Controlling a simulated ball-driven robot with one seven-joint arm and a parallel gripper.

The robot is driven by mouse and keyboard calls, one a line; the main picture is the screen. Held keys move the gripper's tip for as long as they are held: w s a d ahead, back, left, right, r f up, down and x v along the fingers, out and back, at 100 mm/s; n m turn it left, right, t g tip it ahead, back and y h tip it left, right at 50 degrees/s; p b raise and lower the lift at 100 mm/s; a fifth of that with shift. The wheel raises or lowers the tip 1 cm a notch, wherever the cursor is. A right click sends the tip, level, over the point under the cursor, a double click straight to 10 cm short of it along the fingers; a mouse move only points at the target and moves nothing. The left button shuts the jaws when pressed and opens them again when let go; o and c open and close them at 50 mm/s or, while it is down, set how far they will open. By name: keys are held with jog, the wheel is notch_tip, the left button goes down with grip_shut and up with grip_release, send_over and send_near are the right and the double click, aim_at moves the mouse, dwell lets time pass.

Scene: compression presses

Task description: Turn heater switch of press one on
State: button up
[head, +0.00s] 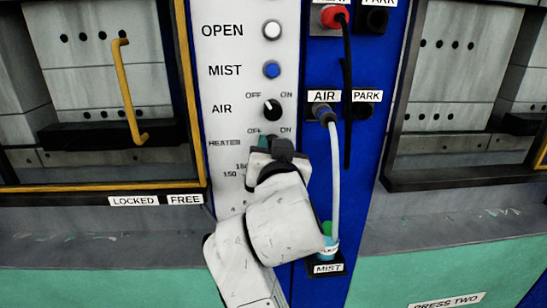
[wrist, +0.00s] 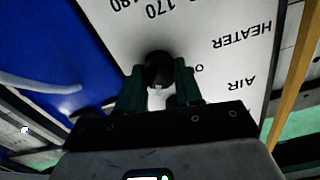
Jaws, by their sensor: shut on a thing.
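The heater switch is a round black knob (wrist: 158,68) on the white control panel, seen upside down in the wrist view beside the HEATER label (wrist: 243,40). My gripper (head: 269,141) is at the heater row in the head view, covering the switch there. In the wrist view its two dark green fingers stand on either side of the knob, shut on it. OFF and ON marks show just above the gripper in the head view. I cannot tell which mark the heater knob points to.
The air knob (head: 272,109) is close above my gripper. A blue mist button (head: 271,69) and white open button (head: 271,30) are higher up. A pale hose (head: 335,180) hangs just right of my arm. A yellow door handle (head: 128,95) is at left.

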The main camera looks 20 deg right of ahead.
jog(key=shift+m+b, duration=0.3)
jog(key=shift+m, duration=0.2)
jog(key=o, duration=1)
jog(key=b+v, duration=0.1)
jog(key=v, duration=0.9)
jog(key=shift+s+a, duration=0.1)
jog(key=shift+s, duration=0.3)
